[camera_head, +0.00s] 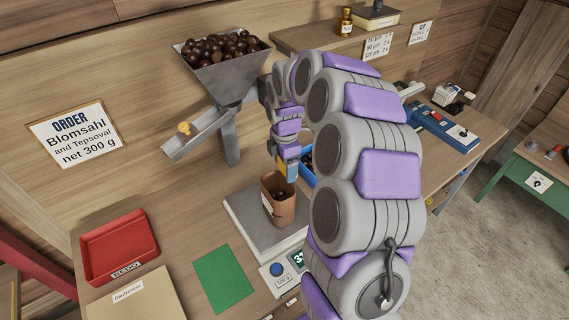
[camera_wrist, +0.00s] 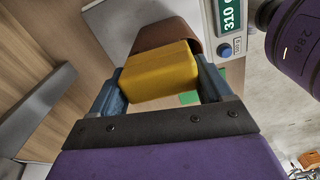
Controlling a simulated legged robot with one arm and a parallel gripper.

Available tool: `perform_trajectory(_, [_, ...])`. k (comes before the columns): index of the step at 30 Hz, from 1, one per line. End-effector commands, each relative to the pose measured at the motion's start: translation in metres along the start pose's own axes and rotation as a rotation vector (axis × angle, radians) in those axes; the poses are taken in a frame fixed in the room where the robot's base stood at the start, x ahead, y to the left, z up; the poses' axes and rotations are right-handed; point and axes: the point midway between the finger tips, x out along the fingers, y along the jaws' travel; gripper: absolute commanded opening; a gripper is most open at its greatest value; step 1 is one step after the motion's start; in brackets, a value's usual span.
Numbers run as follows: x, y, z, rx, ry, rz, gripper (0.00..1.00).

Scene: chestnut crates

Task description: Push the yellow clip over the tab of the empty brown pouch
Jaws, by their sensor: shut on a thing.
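The brown pouch (camera_head: 284,212) stands upright and open-topped on the grey scale (camera_head: 243,217). Dark round chestnuts show inside it, so it does not look empty. My gripper (camera_head: 287,165) is over the pouch's back rim, pointing down. Its blue fingers are shut on the yellow clip (camera_wrist: 160,72), which sits squarely between them in the wrist view. The brown pouch (camera_wrist: 165,33) shows just beyond the clip there. I cannot tell whether clip and pouch touch. The pouch's tab is not visible.
A hopper of chestnuts (camera_head: 228,74) with a metal chute stands behind the scale. A red tray (camera_head: 118,247), a cardboard box (camera_head: 139,295) and a green card (camera_head: 223,279) lie to the left. A blue bin is partly hidden behind my arm. The wrist view shows the scale display (camera_wrist: 233,12) reading 310.

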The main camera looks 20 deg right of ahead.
Motion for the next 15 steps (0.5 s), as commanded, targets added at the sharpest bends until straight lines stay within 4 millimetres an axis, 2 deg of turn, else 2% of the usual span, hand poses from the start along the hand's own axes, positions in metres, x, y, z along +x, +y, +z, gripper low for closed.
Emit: perform_trajectory(15, [0.000,-0.001,0.011,0.000,0.002,0.000,0.49])
